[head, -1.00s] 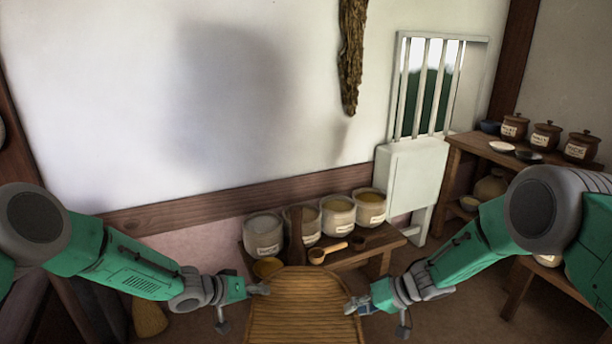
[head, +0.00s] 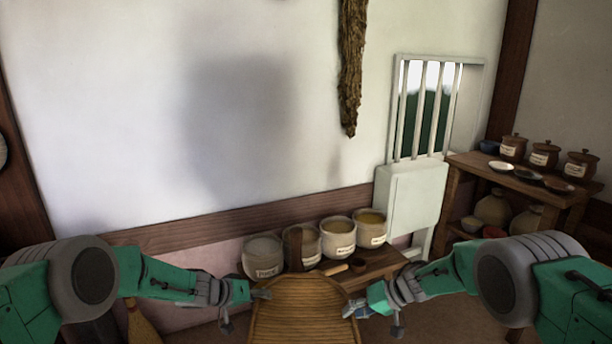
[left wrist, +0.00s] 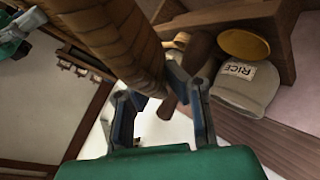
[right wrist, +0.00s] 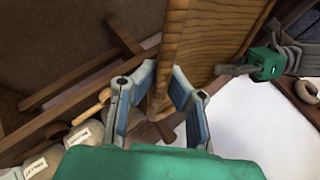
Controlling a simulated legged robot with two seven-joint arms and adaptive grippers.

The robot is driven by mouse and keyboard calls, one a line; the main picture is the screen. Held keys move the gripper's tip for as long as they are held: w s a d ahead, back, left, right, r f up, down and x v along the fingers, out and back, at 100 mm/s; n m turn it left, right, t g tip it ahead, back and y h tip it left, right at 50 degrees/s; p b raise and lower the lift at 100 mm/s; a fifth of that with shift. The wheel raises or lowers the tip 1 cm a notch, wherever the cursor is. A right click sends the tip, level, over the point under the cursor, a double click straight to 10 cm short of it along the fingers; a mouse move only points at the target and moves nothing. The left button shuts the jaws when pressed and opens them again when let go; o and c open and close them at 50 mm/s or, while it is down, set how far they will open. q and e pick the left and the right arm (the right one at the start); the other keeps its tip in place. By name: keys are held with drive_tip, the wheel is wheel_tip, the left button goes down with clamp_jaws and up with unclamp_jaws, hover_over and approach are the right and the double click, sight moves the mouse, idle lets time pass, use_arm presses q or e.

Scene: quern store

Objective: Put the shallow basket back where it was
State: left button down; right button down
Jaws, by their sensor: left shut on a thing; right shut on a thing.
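The shallow basket (head: 303,315), woven and tan-brown, is in the lower middle of the head view, its near end cut off by the frame. My left gripper (head: 262,294) is shut on its left rim; the woven rim also shows between the fingers in the left wrist view (left wrist: 130,50). My right gripper (head: 352,308) is shut on its right rim; in the right wrist view the basket (right wrist: 200,45) runs up between the blue-padded fingers. The basket is held between both arms, in front of a low bench. Its underside is hidden in the head view.
The low wooden bench (head: 385,262) holds several labelled jars, one the rice jar (left wrist: 245,85), and a wooden scoop (head: 335,269). A shelf (head: 460,178) with lidded pots stands right. A barred window (head: 428,105) and a hanging dried bundle (head: 352,65) are behind.

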drive_tip(key=shift+w+d+f, duration=0.15)
drive_tip(key=shift+w, duration=0.45)
use_arm(q)
drive_tip(key=shift+w+a, duration=0.2)
drive_tip(key=shift+w, duration=0.95)
use_arm(e)
drive_tip(key=shift+w, duration=0.5)
